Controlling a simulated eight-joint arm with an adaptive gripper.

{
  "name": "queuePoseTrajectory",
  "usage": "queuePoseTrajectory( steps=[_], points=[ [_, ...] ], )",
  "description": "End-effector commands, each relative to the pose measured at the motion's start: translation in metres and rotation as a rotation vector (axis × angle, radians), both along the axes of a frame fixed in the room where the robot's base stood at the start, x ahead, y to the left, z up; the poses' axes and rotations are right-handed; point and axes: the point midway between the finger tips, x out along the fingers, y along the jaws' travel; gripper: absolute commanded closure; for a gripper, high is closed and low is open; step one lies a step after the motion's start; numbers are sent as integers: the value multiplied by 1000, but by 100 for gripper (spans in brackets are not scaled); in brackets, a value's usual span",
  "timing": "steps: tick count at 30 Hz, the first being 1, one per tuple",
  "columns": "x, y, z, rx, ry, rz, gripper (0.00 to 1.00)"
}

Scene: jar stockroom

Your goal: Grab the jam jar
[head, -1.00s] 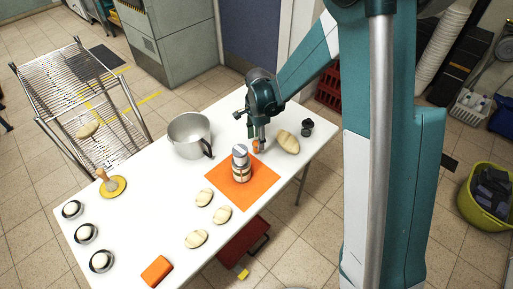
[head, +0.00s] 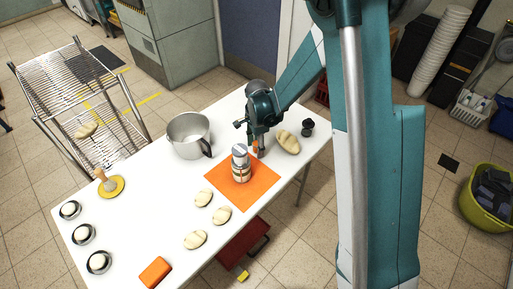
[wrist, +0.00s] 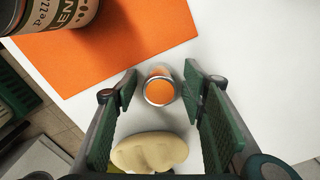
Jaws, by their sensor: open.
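A small jar with an orange top (wrist: 159,91), which I take for the jam jar, stands on the white table just beyond the edge of the orange mat. In the wrist view it is between the two green-padded fingers of my gripper (wrist: 165,88), with a gap on both sides. My gripper (head: 258,152) is open and points down behind the mat in the head view. There its fingers hide most of the small jar, and only a bit of orange (head: 255,145) shows.
A larger labelled jar (head: 240,170) stands on the orange mat (head: 262,188), close to my gripper. A bread roll (head: 287,142) lies to the right, with a small dark object (head: 308,127) beyond it. A metal pot (head: 184,150) stands to the left. More rolls lie nearer the front.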

Motion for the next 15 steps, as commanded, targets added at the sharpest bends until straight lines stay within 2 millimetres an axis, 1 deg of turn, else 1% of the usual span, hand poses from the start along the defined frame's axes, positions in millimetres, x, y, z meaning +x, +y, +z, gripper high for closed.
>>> queuePoseTrajectory(
  steps=[6,8,13,15],
  points=[
    [0,0,0,0,0,0,58],
    [0,0,0,0,0,0,65],
    [0,0,0,0,0,0,87],
    [0,0,0,0,0,0,89]
  ],
)
